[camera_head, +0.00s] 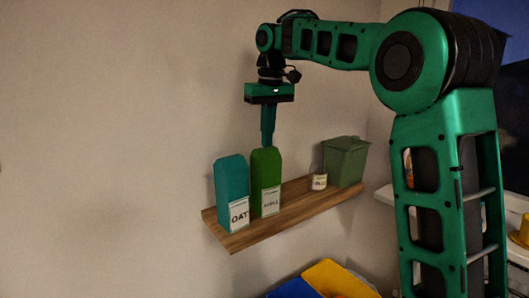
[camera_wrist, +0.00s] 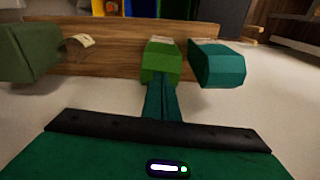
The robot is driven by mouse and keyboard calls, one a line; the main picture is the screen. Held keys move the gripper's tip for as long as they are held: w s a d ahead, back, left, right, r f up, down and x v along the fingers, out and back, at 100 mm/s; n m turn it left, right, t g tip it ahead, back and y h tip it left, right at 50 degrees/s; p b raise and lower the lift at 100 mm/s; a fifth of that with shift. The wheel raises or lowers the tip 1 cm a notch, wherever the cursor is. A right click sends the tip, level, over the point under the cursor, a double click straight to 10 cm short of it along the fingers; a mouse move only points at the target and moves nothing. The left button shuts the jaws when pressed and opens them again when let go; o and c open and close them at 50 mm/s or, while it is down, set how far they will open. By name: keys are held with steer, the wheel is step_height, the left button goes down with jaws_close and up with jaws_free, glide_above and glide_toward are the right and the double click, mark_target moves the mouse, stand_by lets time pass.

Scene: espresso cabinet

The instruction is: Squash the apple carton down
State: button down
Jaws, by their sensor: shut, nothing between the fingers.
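The apple carton (camera_head: 266,175) is green with a white label that is hard to read, and stands upright at full height on the wooden shelf. It also shows in the wrist view (camera_wrist: 162,62), seen from above. My gripper (camera_head: 268,143) is shut and empty, pointing down right over the carton's top. In the wrist view, the fingertips (camera_wrist: 160,90) overlap the carton's near top edge. I cannot tell whether they touch it.
A teal carton (camera_head: 231,185) labelled OAT stands close beside it, on the left. A small labelled cup (camera_head: 319,182) and a dark green bin (camera_head: 345,163) stand further right on the shelf (camera_head: 236,240). Yellow and blue containers are below. A wall is behind.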

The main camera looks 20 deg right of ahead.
mark_target(272, 166)
steer(key=shift+f, duration=0.15)
steer(key=shift+f, duration=4.35)
steer(key=shift+s+d+r, duration=0.2)
steer(key=shift+s+r, duration=0.1)
steer(key=shift+s, duration=0.45)
steer(key=shift+s+d+r, duration=0.15)
steer(key=shift+s+r, duration=0.15)
steer(key=shift+s, duration=0.45)
step_height(272, 166, up, 11)
steer(key=shift+s+f, duration=0.2)
steer(key=shift+s, duration=0.2)
steer(key=shift+d, duration=0.1)
